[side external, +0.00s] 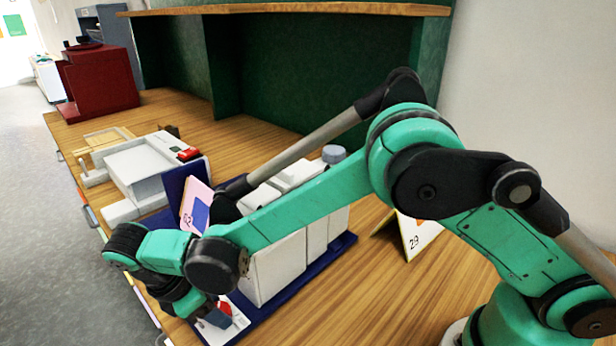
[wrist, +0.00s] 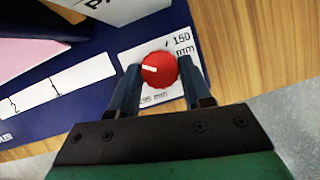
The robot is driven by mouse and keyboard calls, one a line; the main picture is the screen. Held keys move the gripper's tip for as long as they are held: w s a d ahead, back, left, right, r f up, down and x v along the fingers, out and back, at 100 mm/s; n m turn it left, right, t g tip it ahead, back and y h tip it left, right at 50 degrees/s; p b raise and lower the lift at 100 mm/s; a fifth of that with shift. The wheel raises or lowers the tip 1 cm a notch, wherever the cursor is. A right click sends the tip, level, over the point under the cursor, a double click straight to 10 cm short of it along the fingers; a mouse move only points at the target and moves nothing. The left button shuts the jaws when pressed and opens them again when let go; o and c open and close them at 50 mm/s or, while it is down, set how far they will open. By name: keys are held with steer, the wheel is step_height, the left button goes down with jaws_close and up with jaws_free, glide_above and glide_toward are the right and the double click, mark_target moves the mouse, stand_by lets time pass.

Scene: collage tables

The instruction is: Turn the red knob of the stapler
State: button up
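The red knob (wrist: 159,69) shows in the wrist view, with a white pointer line on its face. It sits on a white label plate (wrist: 178,46) marked "150 mm" on a dark blue base (wrist: 75,68). My gripper (wrist: 158,82) has its two blue fingers apart, one on each side of the knob. I cannot tell whether the fingers touch it. In the side view, my gripper (side external: 213,318) is low at the front corner of the blue base (side external: 290,305). The large white body (side external: 275,268) stands on this base. The knob is mostly hidden there.
A pink card (side external: 196,203) stands behind my forearm. A white machine (side external: 140,168) and a dark red machine (side external: 100,80) are farther back on the wooden table (side external: 400,290). A card marked 29 (side external: 415,236) stands to the right. The table edge is close to my gripper.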

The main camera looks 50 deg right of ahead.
jaws_close()
steer(key=shift+m, duration=0.3)
steer(key=m+g, duration=0.1)
steer(key=m, duration=0.1)
steer(key=m+g+y, duration=0.1)
steer(key=m, duration=0.2)
steer(key=shift+w+m, duration=0.2)
steer(key=shift+m, duration=0.1)
steer(key=m+y, duration=0.1)
steer(key=m, duration=0.2)
steer(key=m+g+y, duration=0.1)
steer(key=m, duration=0.2)
steer(key=shift+w+d, duration=0.1)
steer(key=shift+d, duration=0.1)
steer(key=shift+m, duration=0.3)
steer(key=o, duration=1)
jaws_free()
